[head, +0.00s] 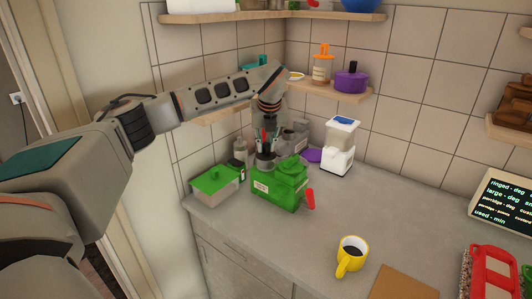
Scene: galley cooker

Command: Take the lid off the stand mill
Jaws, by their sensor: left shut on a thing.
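The green stand mill (281,187), with a red handle (310,199) on its right side, stands on the counter near the back left. My left gripper (265,147) points down from above at the back left of the mill's top. It is shut on what appears to be the mill's grey lid (264,161). The fingers hide part of this piece, and I cannot tell whether it touches the mill. My right gripper is not in view.
A grey box with a green lid (212,180) stands left of the mill. A white appliance (339,147) and a purple item (314,156) are behind right. A yellow mug (350,255) stands in front. Shelves (345,92) hang above; the counter's right middle is clear.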

